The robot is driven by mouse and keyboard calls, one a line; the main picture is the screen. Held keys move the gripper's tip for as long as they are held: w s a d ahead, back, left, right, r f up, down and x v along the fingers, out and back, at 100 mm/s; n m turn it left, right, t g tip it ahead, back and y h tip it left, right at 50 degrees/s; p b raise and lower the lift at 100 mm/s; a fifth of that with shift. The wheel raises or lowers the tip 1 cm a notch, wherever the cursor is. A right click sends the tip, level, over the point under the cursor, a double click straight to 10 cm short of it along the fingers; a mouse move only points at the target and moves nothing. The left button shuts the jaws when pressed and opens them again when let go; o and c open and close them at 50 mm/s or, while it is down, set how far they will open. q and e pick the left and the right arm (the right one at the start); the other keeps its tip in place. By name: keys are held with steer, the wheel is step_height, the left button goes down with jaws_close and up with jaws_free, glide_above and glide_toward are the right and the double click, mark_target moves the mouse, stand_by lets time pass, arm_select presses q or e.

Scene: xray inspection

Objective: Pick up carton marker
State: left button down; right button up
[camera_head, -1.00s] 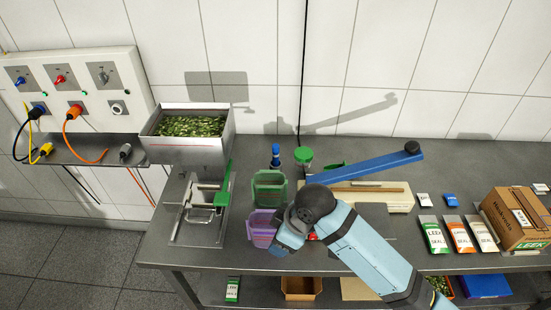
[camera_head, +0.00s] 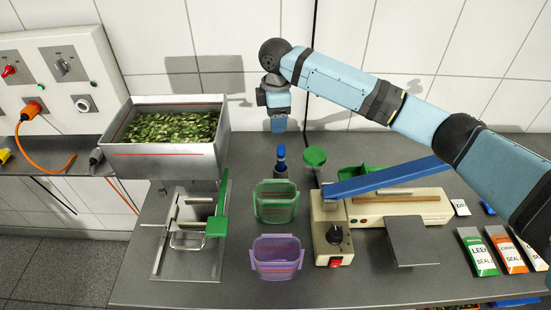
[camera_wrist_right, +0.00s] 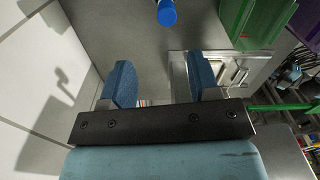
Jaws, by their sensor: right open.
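The carton marker (camera_head: 281,163) stands upright on the bench with its blue cap up, behind the green tub (camera_head: 275,203). Its blue cap also shows at the top edge of the right wrist view (camera_wrist_right: 167,13). My right gripper (camera_head: 278,124) points down above the marker in the head view, apart from it. In the wrist view its two blue fingers (camera_wrist_right: 162,78) are spread with nothing between them, and the marker lies beyond them. My left gripper is not in view.
A purple tub (camera_head: 277,258) stands in front of the green tub. A steel hopper with green leaves (camera_head: 165,152) is on the left. A sealer with a blue lever (camera_head: 390,178) is on the right. The wall is close behind.

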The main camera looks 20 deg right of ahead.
mark_target(281, 156)
steer(key=shift+s+f, duration=0.65)
steer(key=shift+f, duration=0.3)
step_height(281, 156, down, 5)
steer(key=shift+w+r, duration=0.1)
steer(key=shift+f, duration=0.55)
steer(key=f, duration=0.2)
steer(key=d+f, duration=0.1)
steer(key=f, duration=0.1)
steer(key=shift+d+f+p, duration=0.1)
steer(key=shift+p, duration=0.3)
steer(key=shift+f, duration=0.5)
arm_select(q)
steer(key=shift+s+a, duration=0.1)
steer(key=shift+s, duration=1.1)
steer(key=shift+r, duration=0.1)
arm_select(e)
jaws_close()
